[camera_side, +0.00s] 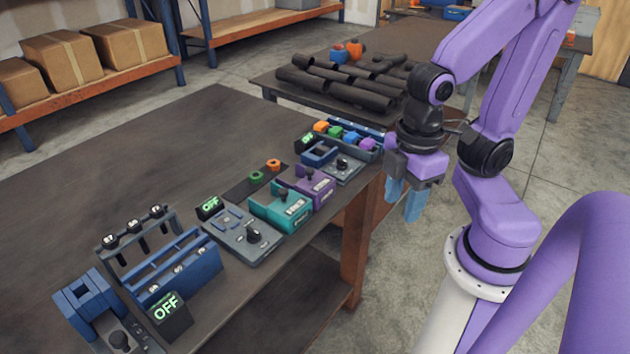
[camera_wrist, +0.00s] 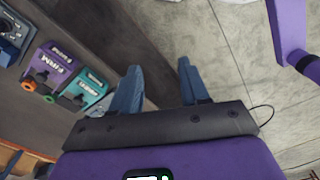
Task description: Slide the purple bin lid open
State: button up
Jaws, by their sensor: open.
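The purple bin (camera_side: 308,187) stands on the dark workbench between a teal bin and a small grey device. Its top carries lettering and a dark round knob. In the wrist view the purple bin (camera_wrist: 58,60) is at the upper left, with its lettering partly readable. My gripper (camera_side: 404,202) is open and empty, with blue fingers pointing down, off the bench edge to the right of the bin. In the wrist view my gripper (camera_wrist: 158,82) has its two blue fingers apart with nothing between them. Whether the purple lid is fully closed I cannot tell.
A teal bin (camera_side: 280,212) stands directly next to the purple one. A grey device (camera_side: 240,236) with a knob and blue racks (camera_side: 170,262) sit nearer. A rack of coloured pieces (camera_side: 345,138) stands beyond. The left of the bench is clear.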

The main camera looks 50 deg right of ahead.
jog(key=w+a+r+m, duration=0.15)
jog(key=w+m, duration=0.25)
jog(key=w, duration=0.4)
notch_tip(320, 180, up, 4)
jog(key=m, duration=1.2)
send_over(310, 169)
notch_tip(310, 169, down, 17)
jog(key=shift+a+r, duration=0.1)
grip_shut()
